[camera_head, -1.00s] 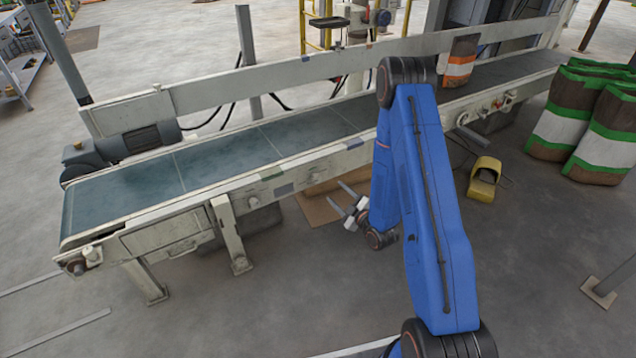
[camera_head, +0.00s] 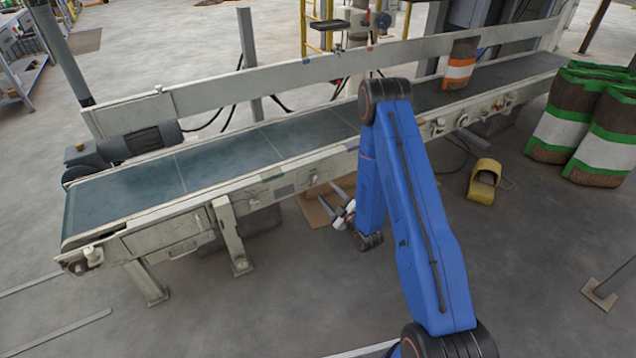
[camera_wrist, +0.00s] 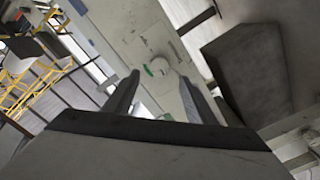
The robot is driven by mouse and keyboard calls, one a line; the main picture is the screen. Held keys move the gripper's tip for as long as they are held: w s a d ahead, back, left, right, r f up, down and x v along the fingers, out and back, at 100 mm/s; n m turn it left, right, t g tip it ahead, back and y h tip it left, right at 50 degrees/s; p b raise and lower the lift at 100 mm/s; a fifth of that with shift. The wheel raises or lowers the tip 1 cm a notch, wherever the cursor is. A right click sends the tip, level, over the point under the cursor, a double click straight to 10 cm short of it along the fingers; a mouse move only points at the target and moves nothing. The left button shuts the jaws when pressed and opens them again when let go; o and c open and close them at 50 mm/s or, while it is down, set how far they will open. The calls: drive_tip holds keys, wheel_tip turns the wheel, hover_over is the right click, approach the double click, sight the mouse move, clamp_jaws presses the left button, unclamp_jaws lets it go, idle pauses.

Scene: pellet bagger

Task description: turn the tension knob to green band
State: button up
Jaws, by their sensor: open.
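A pale round knob (camera_wrist: 158,66) sits on a light panel (camera_wrist: 133,38) in the wrist view, with a small green mark close to its left side. The mark's exact relation to the knob's pointer is too small to read. My gripper (camera_wrist: 160,97) is open and empty, its two fingers on either side of the line toward the knob and apart from it. In the head view my gripper (camera_head: 328,195) is low in front of the conveyor's near side, below the rail. I cannot surely pick out the same knob there.
The conveyor (camera_head: 225,160) runs across the view, carrying a brown, orange-and-white bag (camera_head: 460,65). A yellow foot pedal (camera_head: 484,180) stands on the floor at right, near stacked green-and-white bags (camera_head: 580,125). A dark box-like body (camera_wrist: 240,68) is right of the knob.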

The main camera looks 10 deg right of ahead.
sight(318, 181)
drive_tip(key=x, duration=0.9)
drive_tip(key=c, duration=1)
